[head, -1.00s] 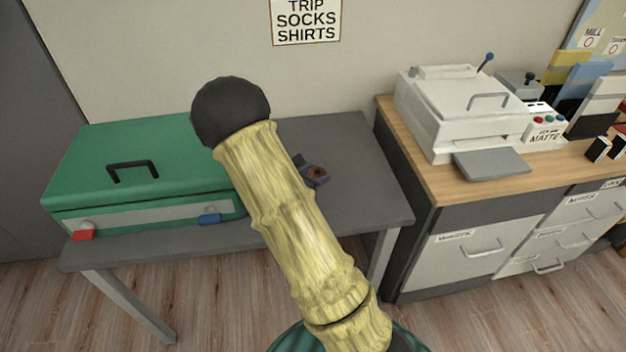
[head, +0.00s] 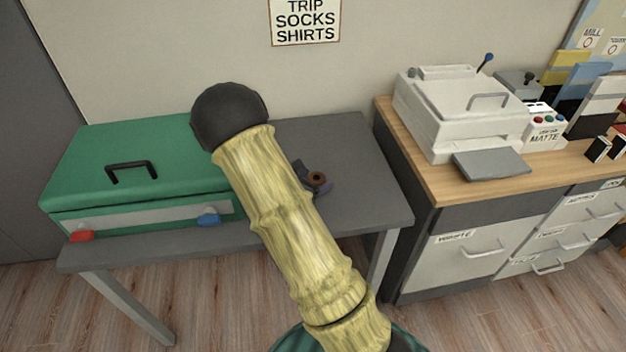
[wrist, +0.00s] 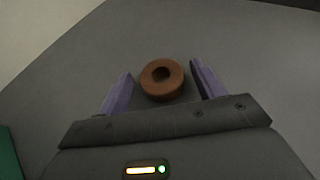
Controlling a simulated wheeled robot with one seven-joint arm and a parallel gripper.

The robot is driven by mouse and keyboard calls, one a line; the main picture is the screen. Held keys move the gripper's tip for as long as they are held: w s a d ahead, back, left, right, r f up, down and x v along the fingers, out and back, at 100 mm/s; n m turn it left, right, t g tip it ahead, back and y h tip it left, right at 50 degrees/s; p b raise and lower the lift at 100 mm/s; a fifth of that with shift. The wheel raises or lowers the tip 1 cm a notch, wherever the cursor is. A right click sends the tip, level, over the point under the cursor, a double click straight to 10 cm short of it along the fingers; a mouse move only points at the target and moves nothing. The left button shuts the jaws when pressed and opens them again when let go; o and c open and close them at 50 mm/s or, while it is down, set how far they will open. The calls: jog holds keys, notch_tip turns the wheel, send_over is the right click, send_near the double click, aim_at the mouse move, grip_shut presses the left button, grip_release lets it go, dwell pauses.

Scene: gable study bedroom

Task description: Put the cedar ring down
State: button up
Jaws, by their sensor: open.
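The cedar ring (wrist: 161,80) is a small brown ring with a dark hole. In the wrist view it lies flat between the two purple fingers of my gripper (wrist: 161,70), with a gap on each side. It appears to rest on the grey table (wrist: 235,45).
A green case (head: 120,170) with a black handle stands on the left of the table, partly behind my arm. A wooden-topped cabinet (head: 450,180) with a white press (head: 460,110) stands to the right. The tabletop right of the ring is clear.

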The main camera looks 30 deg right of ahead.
jog(key=p+v, duration=0.1)
jog(key=v, duration=0.6)
jog(key=shift+a+r, duration=0.2)
jog(key=shift+s+d+r+m+g, duration=0.1)
jog(key=shift+s+d+m+g, duration=0.1)
jog(key=shift+s+m+g, duration=0.15)
jog(key=s+m+g, duration=0.1)
jog(key=s, duration=0.1)
jog(key=s+m+g+y, duration=0.1)
jog(key=s+m, duration=0.1)
jog(key=s+d+m+g+y, duration=0.1)
jog(key=s+m+g, duration=0.1)
jog(key=shift+s+d+r, duration=0.1)
jog(key=shift+s+r, duration=0.2)
jog(key=s+m+y, duration=0.1)
jog(key=s+a+m+g+y, duration=0.1)
jog(key=s+m, duration=0.2)
jog(key=shift+s+a+r+m+g+y, duration=0.2)
jog(key=shift+s+a+m+g+y, duration=0.1)
jog(key=shift+s+y, duration=0.1)
jog(key=s+a+r+m+t+y, duration=0.3)
jog(key=a+m+y, duration=0.4)
jog(key=m, duration=0.5)
notch_tip(320, 180, up, 2)
jog(key=shift+s+a+r+m+y, duration=0.2)
jog(key=shift+s+a+m+y, duration=0.15)
jog(key=shift+s, duration=0.3)
